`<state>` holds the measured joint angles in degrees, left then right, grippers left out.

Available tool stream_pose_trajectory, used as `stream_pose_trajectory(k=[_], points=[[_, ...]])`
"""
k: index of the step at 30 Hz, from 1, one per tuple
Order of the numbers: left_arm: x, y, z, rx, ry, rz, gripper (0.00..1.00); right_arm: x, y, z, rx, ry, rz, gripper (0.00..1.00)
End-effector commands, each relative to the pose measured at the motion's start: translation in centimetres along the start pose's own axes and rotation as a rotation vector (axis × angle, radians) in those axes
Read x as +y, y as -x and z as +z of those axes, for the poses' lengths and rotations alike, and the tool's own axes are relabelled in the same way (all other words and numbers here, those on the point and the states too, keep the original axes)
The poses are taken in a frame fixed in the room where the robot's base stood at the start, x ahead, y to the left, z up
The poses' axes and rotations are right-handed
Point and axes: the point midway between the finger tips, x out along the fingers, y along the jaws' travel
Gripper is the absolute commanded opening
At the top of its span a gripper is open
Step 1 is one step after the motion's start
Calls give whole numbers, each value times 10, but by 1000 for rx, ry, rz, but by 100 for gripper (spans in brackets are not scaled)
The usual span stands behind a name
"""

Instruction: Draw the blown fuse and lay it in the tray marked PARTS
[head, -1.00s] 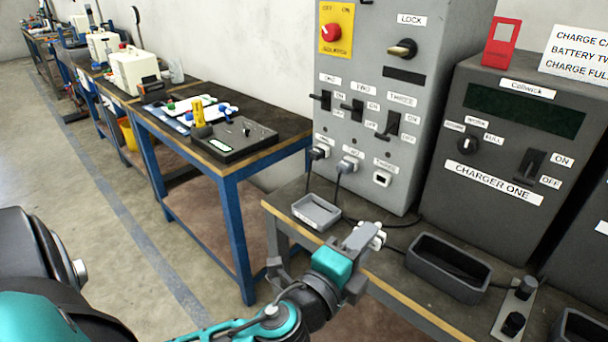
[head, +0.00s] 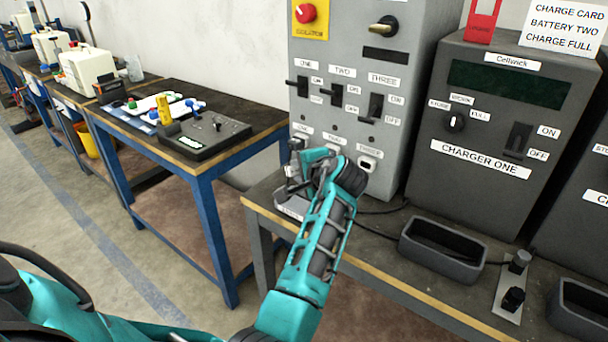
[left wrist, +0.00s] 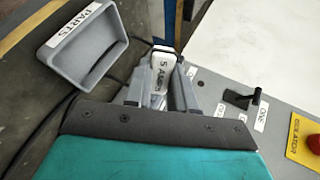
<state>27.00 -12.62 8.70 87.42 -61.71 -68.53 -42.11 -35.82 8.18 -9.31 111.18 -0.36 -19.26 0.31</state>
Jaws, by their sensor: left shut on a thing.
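My left gripper (head: 297,176) is in front of the lower left of the grey panel (head: 347,55), above the tray marked PARTS (head: 286,207). In the left wrist view the gripper (left wrist: 161,90) is shut on a white fuse (left wrist: 158,78) lettered 5 AMPS. I cannot tell whether the fuse is touching the panel. The grey PARTS tray (left wrist: 88,48) looks empty in the left wrist view, to the left of the fuse. In the head view my arm partly hides the tray and the panel's lower sockets. My right gripper is not in view.
A charger (head: 485,130) marked CHARGER ONE stands right of the panel. A dark open bin (head: 442,250) and a plate with black knobs (head: 514,285) are on the bench in front. A blue-legged table (head: 203,185) stands to the left, past a gap. Cables lie on the bench.

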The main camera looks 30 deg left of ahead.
Motion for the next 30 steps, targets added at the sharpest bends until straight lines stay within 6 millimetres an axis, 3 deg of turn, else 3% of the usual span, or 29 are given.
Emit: stream_pose_trajectory(k=[11, 23, 30], points=[[27, -10, -6, -6, 5, 15, 0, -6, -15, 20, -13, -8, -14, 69], [62, -29, -6, -5, 5, 14, 0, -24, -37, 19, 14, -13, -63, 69], [74, -35, -6, -4, 5, 14, 0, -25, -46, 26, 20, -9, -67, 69]])
